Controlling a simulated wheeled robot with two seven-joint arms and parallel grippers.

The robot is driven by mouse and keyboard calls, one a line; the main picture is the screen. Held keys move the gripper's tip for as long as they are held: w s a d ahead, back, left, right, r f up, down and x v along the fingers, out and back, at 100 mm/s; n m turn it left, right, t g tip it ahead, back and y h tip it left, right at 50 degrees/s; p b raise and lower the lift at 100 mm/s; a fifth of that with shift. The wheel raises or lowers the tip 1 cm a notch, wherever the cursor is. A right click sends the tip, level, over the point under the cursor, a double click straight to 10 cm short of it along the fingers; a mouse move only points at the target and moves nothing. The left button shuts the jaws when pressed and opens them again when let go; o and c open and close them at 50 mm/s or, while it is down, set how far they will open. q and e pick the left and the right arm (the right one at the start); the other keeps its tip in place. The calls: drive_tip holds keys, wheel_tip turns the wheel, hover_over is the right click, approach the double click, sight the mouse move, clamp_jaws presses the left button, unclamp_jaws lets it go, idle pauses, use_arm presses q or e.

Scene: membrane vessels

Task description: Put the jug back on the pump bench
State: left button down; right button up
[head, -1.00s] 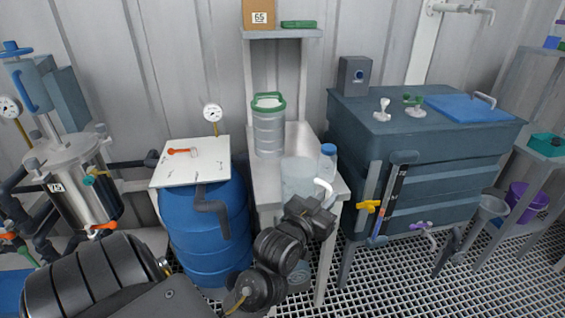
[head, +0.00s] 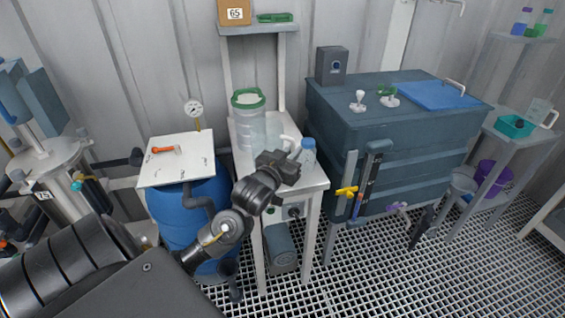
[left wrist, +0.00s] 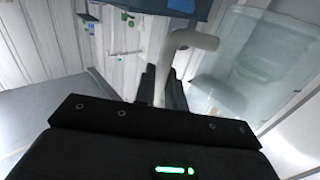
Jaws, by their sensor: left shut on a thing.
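The jug (head: 274,128) is translucent with a white handle. It shows at the white pump bench (head: 315,183), right beside the clear green-lidded vessel (head: 249,122). My left gripper (head: 286,158) is shut on the jug's handle; the gripper hides the lower part of the jug in the head view. In the left wrist view the pale handle (left wrist: 188,42) lies between the dark fingers (left wrist: 160,88), with the clear jug body (left wrist: 255,60) to the right. I cannot tell whether the jug's base touches the bench top. My right gripper is not in view.
A blue-capped bottle (head: 307,155) stands close to the gripper at the bench's right edge. A blue drum (head: 190,215) with a white lid stands left, a dark tank (head: 400,125) right. A pump (head: 281,248) sits below the bench top.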

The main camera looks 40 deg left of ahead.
use_arm(q)
drive_tip(key=w+a+f, duration=0.4)
drive_tip(key=a+f, duration=0.1)
drive_tip(key=f, duration=0.1)
drive_tip(key=shift+w+a+f, duration=0.25)
drive_tip(key=shift+a+f, duration=0.1)
drive_tip(key=shift+a, duration=0.05)
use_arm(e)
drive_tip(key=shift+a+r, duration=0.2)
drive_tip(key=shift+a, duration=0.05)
use_arm(q)
wheel_tip(320, 180, down, 3)
drive_tip(key=shift+w+a+f+p, duration=0.1)
drive_tip(key=shift+a+p, duration=0.05)
drive_tip(key=shift+p, duration=0.2)
drive_tip(key=shift+f, duration=0.15)
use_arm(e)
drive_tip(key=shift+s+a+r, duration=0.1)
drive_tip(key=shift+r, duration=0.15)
use_arm(q)
drive_tip(key=shift+f, duration=0.15)
drive_tip(key=c, duration=1.5)
unclamp_jaws()
